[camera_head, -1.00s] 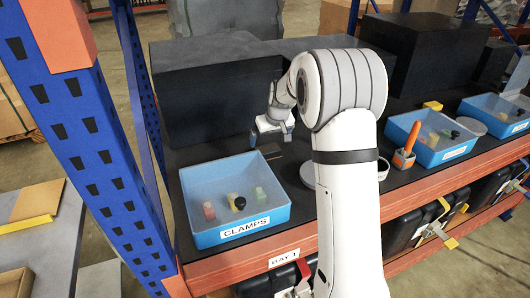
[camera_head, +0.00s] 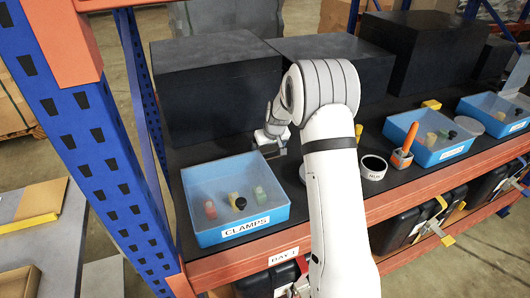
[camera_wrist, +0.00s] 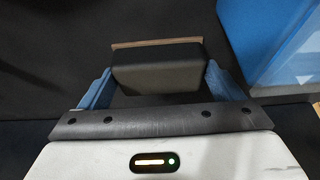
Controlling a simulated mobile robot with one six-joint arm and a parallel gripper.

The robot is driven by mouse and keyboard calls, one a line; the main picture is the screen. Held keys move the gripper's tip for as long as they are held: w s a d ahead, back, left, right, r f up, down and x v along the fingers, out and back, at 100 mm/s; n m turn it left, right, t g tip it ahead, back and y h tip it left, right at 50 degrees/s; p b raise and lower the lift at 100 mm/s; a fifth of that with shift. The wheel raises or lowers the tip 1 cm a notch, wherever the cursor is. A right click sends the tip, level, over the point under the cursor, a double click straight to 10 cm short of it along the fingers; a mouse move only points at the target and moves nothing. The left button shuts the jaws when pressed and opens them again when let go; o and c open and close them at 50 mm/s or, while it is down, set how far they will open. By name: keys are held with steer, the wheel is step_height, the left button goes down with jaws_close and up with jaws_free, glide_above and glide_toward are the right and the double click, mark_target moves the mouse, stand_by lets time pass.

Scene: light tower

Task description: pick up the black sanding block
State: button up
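The black sanding block (camera_wrist: 157,72) lies on the dark shelf surface, with a thin brown strip along its far edge. In the wrist view it sits between the two blue fingers of my gripper (camera_wrist: 160,80), one finger on each side. The fingers are spread about as wide as the block; whether they touch its sides is hard to tell. In the head view my gripper (camera_head: 272,146) is low behind the blue CLAMPS bin (camera_head: 208,238), and the block is mostly hidden there.
The CLAMPS bin stands close by and holds several small coloured pieces. Large black boxes (camera_head: 215,100) stand behind. To the right are a round labelled container (camera_head: 373,168), an orange-handled tool (camera_head: 404,146) and more blue bins (camera_head: 432,150). A blue upright (camera_head: 85,130) stands at left.

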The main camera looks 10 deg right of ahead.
mark_target(268, 149)
steer(key=c, duration=0.6)
steer(key=shift+r, duration=0.1)
step_height(268, 149, up, 10)
steer(key=shift+f+b, duration=0.1)
steer(key=shift+b, duration=1.05)
